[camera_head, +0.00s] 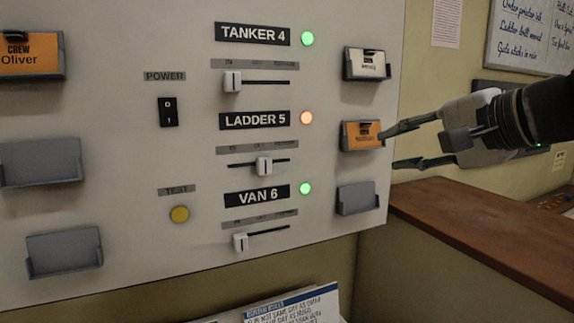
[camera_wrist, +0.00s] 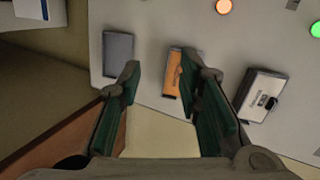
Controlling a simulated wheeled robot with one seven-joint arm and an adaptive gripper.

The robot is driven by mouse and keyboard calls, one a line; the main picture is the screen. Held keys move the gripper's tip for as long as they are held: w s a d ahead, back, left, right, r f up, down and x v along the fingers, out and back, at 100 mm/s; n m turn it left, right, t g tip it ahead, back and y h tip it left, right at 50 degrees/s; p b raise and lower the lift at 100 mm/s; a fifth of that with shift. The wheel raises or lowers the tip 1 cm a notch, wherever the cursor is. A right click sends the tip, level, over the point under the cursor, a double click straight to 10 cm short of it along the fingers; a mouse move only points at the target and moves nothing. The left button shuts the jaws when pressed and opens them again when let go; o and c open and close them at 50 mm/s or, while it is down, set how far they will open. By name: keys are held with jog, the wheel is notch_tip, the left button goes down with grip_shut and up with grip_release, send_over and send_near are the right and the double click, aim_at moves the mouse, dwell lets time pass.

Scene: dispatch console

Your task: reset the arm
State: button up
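My gripper (camera_head: 390,147) is open at the right side of the console panel (camera_head: 110,110). Nothing shows between its fingers. In the head view its upper fingertip is close to an orange card (camera_head: 362,135) in the holder beside the LADDER 5 row; I cannot tell whether they touch. In the wrist view the two fingers (camera_wrist: 158,85) are spread apart. The orange card (camera_wrist: 172,75) shows beyond them, near the right finger, and an empty grey holder (camera_wrist: 118,50) is near the left finger.
A holder with a white card (camera_head: 367,64) is above and an empty holder (camera_head: 357,198) below. Slider knobs (camera_head: 233,82), a power switch (camera_head: 168,111) and a yellow button (camera_head: 179,214) stand out from the panel. A brown ledge (camera_head: 480,225) lies below my arm. A whiteboard (camera_head: 530,38) hangs behind.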

jog(key=s+a+f+n+g+h, duration=0.2)
jog(key=s+a+f+n+g, duration=0.3)
jog(key=s+f, duration=0.55)
jog(key=s+d+f+n+g+h, duration=0.2)
jog(key=s+d+f+n+h, duration=0.2)
jog(key=s+f, duration=0.5)
jog(key=shift+s+d+f+n+h, duration=0.3)
jog(key=shift+d+n, duration=0.4)
jog(key=shift+n, duration=0.3)
